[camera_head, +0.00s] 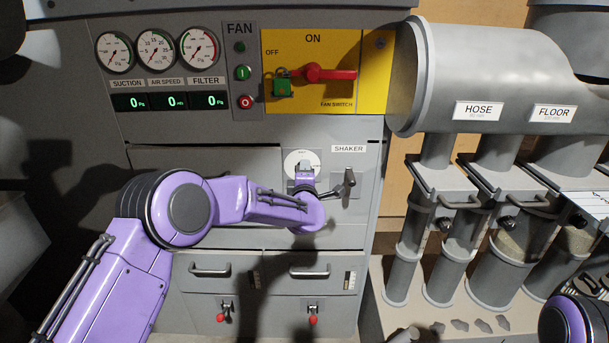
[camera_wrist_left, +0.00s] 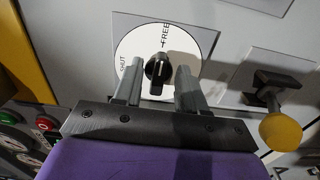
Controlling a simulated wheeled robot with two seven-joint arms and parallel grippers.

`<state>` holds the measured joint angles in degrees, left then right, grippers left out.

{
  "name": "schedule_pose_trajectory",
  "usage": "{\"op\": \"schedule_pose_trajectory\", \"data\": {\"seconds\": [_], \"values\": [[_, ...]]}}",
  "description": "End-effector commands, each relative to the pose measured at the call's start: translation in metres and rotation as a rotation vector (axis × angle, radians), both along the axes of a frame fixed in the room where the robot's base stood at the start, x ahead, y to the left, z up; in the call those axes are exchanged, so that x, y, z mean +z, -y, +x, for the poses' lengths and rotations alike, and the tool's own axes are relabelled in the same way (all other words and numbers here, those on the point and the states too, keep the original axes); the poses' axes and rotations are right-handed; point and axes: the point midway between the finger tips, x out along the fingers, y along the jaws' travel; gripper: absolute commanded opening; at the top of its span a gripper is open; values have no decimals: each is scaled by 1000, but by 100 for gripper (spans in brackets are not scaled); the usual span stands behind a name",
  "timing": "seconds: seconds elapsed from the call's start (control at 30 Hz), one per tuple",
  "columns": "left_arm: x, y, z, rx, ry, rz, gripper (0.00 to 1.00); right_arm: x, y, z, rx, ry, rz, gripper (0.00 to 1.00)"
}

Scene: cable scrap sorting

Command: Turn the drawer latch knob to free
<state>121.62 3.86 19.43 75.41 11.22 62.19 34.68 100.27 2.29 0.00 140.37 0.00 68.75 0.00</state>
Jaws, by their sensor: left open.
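The drawer latch knob (camera_wrist_left: 158,70) is a small black knob with a light mark, on a round white dial (camera_wrist_left: 140,45). FREE is printed at the top of the dial and SHUT at its left in the left wrist view. The knob lies roughly up and down there, its upper end towards FREE. My left gripper (camera_wrist_left: 158,68) is open, one finger on each side of the knob, with visible gaps. In the head view the dial (camera_head: 291,160) is partly hidden behind my left gripper (camera_head: 303,168). My right gripper is out of view; only part of my right arm shows at lower right.
Drawers with handles (camera_head: 310,273) and red-tipped latches are below. The yellow fan switch panel (camera_head: 290,45) is above. Grey pipes and hoppers (camera_head: 480,75) stand at right.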

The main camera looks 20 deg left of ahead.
Motion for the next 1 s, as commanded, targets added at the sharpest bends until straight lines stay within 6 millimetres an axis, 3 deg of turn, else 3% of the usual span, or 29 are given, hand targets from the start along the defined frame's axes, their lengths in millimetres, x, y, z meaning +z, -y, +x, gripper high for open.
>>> {"op": "schedule_pose_trajectory", "data": {"seconds": [0.17, 0.4, 0.53, 0.7, 1.0], "values": [[-1, 6, -17, -2, 0, 0, 41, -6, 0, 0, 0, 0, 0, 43], [-2, 21, -72, -2, 0, 1, 41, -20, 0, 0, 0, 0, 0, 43], [-2, 27, -93, -2, -2, 2, 41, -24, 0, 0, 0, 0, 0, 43], [0, 29, -102, -1, -1, 1, 41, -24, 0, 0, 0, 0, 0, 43], [-1, 31, -102, -8, -21, 58, 41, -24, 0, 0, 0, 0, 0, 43]]}}
